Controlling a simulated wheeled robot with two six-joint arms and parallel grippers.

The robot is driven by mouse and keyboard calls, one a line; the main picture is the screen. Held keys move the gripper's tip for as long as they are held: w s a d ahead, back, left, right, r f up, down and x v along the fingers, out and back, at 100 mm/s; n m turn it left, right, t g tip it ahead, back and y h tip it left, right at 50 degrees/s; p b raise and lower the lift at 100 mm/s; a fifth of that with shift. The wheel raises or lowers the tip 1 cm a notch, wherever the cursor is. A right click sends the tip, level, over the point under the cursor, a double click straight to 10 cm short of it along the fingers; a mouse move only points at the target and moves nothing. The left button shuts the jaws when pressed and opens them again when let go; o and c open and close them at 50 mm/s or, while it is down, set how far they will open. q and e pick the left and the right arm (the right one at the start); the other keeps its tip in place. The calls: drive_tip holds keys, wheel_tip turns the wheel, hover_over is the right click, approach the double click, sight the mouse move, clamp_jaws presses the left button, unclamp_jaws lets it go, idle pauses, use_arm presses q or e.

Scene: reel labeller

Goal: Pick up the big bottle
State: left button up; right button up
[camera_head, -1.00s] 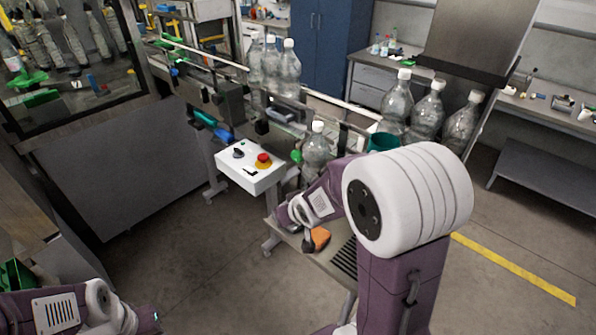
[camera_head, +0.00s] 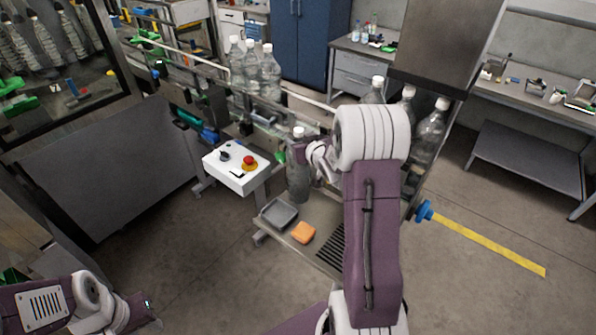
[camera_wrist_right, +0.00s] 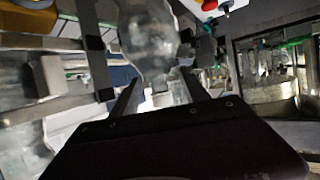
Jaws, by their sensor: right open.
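A large clear bottle with a white cap (camera_head: 298,184) stands upright near the small side table in the head view, partly behind my right wrist. It also shows in the right wrist view (camera_wrist_right: 150,40), just beyond the fingertips. My right gripper (camera_wrist_right: 163,88) is open, with its two fingers apart and pointing at the bottle; I cannot tell whether they touch it. In the head view my right arm hides most of that gripper. My left gripper (camera_head: 150,307) is low at the left edge, away from the bottles; its jaws are too small to read.
More clear bottles stand on the conveyor (camera_head: 250,75) and at the right (camera_head: 431,130), partly behind my arm. A white control box with a red button (camera_head: 238,168) is left of the bottle. A grey tray (camera_head: 279,214) and an orange block (camera_head: 303,232) lie on the side table.

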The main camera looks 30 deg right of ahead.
drive_tip(key=shift+w+r+p, duration=0.1)
drive_tip(key=shift+w+p, duration=0.25)
drive_tip(key=w, duration=0.1)
drive_tip(key=w+p, duration=0.1)
drive_tip(key=w+d+p, duration=0.1)
drive_tip(key=shift+w+f, duration=0.25)
drive_tip(key=shift+f, duration=0.1)
drive_tip(key=shift+w+f, duration=0.3)
drive_tip(key=shift+w, duration=0.1)
drive_tip(key=shift+s, duration=0.15)
clamp_jaws()
drive_tip(key=shift+s+f, duration=0.1)
drive_tip(key=shift+f, duration=0.05)
drive_tip(key=shift+r, duration=0.2)
